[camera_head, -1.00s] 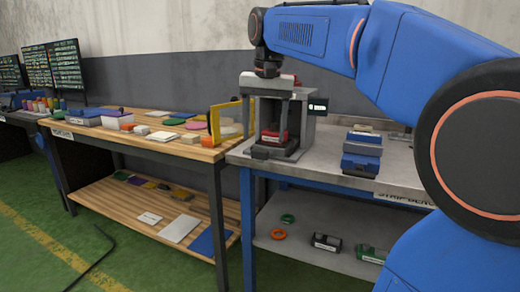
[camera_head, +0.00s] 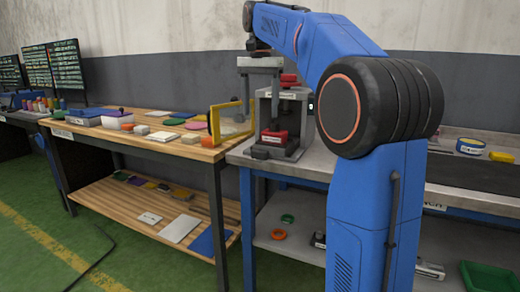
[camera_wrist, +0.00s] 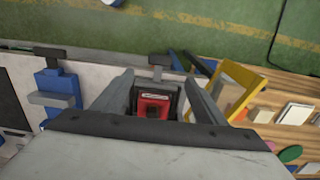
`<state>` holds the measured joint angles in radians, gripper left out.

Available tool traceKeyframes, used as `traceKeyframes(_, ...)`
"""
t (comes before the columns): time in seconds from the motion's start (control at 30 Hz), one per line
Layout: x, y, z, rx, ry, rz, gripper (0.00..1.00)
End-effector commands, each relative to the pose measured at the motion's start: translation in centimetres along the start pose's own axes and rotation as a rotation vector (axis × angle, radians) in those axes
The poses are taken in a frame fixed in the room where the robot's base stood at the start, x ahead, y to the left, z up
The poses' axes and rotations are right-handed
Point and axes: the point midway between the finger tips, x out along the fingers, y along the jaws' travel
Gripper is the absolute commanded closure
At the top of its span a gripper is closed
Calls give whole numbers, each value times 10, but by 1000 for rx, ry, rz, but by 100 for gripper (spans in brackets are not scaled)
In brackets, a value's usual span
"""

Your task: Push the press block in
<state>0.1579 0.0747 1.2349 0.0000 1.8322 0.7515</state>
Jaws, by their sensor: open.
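A grey press frame (camera_head: 302,128) stands at the left end of the grey bench. A red block with a dark centre (camera_head: 274,136) sits low inside it, and a dark front piece (camera_head: 258,153) sticks out below. The red block also shows in the wrist view (camera_wrist: 152,106), framed between my fingers. My gripper (camera_head: 260,112) hangs fingers down at the press's left front side in the head view; its open fingers (camera_wrist: 158,86) show in the wrist view with nothing held. I cannot tell whether a finger touches the press. A red knob (camera_head: 289,79) tops the press.
A yellow frame (camera_head: 213,126) stands upright close left of the press, at the wooden table's (camera_head: 170,150) edge. A blue vise-like fixture (camera_wrist: 58,90) is on the other side in the wrist view. My arm hides the bench's middle.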

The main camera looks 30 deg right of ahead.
Motion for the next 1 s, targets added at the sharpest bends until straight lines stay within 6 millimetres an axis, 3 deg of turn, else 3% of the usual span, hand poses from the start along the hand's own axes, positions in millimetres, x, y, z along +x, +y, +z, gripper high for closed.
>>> traceKeyframes(0.6,109,0,0,-1,-1,1,34)
traceKeyframes(0.8,131,0,0,-1,-1,1,34)
traceKeyframes(1.0,138,0,0,-1,0,-1,34)
